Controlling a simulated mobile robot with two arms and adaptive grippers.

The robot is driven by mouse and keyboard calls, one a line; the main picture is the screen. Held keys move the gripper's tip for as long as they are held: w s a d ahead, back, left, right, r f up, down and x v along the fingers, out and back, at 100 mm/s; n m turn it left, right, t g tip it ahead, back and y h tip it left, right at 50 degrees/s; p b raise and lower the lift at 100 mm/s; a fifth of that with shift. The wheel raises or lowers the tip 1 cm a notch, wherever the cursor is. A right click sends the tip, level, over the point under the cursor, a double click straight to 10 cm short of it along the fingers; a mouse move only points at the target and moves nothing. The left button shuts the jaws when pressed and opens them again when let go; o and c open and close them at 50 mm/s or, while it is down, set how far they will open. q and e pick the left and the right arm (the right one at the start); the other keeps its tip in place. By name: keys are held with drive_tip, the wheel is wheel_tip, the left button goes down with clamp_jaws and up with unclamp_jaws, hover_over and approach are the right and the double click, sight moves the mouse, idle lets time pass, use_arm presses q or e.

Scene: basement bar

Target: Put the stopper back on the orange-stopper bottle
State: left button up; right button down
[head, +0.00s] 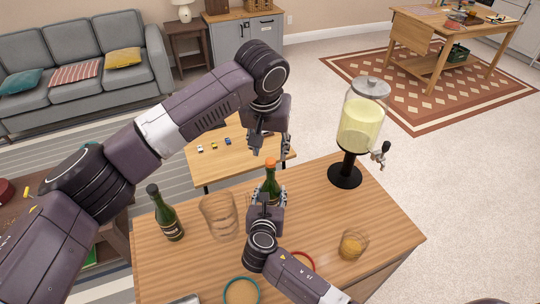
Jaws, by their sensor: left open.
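The orange-stopper bottle (271,184) is green and stands upright near the far edge of the wooden bar top. Its orange stopper (270,164) shows at the top of the neck; I cannot tell how firmly it sits there. My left gripper (271,150) is open just above the stopper, pointing down, with its fingers apart on either side. My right gripper (268,192) comes from the front, with its fingers around the bottle's body. It hides the lower part of the bottle.
A dark green bottle (167,215) and a clear pitcher (219,216) stand to the left on the bar top (320,225). A drink dispenser (358,130) stands at the far right, and an amber glass (352,245) nearer. A low table (215,171) lies beyond.

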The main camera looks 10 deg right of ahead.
drive_tip(key=shift+s+f, duration=0.1)
drive_tip(key=shift+f, duration=0.05)
drive_tip(key=c, duration=1)
unclamp_jaws()
drive_tip(key=shift+c, duration=0.2)
use_arm(q)
drive_tip(key=v, duration=0.6)
drive_tip(key=shift+r, duration=0.4)
use_arm(e)
drive_tip(key=v, duration=1.2)
use_arm(q)
drive_tip(key=shift+s, duration=0.1)
